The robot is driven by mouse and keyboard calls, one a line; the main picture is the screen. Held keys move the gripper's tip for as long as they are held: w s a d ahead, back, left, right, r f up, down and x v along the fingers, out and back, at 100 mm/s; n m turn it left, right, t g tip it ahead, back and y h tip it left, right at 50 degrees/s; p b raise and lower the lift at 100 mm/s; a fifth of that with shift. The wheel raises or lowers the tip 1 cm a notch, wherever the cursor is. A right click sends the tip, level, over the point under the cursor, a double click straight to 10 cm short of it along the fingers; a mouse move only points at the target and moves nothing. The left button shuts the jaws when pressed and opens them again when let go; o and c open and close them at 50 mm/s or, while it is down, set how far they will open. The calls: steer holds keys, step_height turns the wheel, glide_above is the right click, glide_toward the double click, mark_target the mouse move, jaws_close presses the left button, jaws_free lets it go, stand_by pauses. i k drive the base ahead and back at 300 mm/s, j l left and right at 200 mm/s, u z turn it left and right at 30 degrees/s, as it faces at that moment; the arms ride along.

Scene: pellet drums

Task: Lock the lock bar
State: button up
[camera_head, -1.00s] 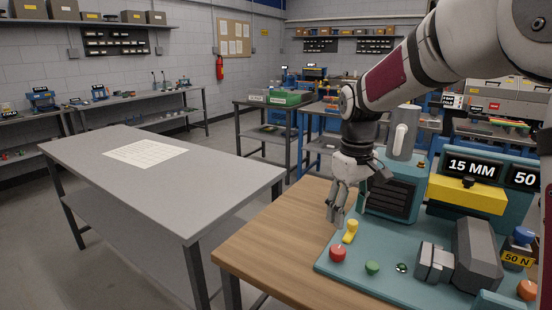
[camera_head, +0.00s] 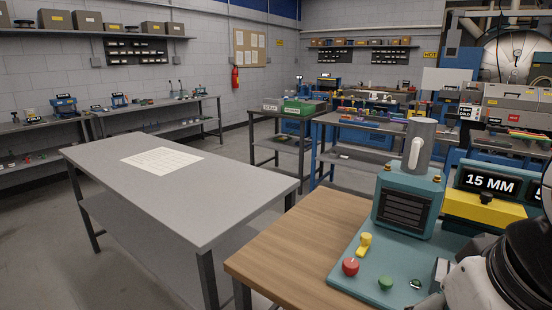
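The teal machine base (camera_head: 352,271) sits on the wooden bench top at the lower right. On it are a small yellow lever (camera_head: 364,243), a red knob (camera_head: 350,266), a green button (camera_head: 386,283) and a small dark round fitting (camera_head: 416,284). A yellow bar (camera_head: 484,209) lies across the front of the unit with the "15 MM" display (camera_head: 489,182). I cannot tell which part is the lock bar. My arm fills the lower right corner and hides much of the machine. My gripper is out of view.
A teal housing (camera_head: 408,202) with a grey cup-like hopper (camera_head: 419,145) stands at the base's back left. The wooden bench (camera_head: 296,234) is bare left of the machine. A grey table (camera_head: 186,205) with a white gridded sheet (camera_head: 162,160) stands at left, with floor around it.

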mark_target(366, 239)
steer(key=i+j, duration=0.75)
steer(key=i+l+z, duration=0.05)
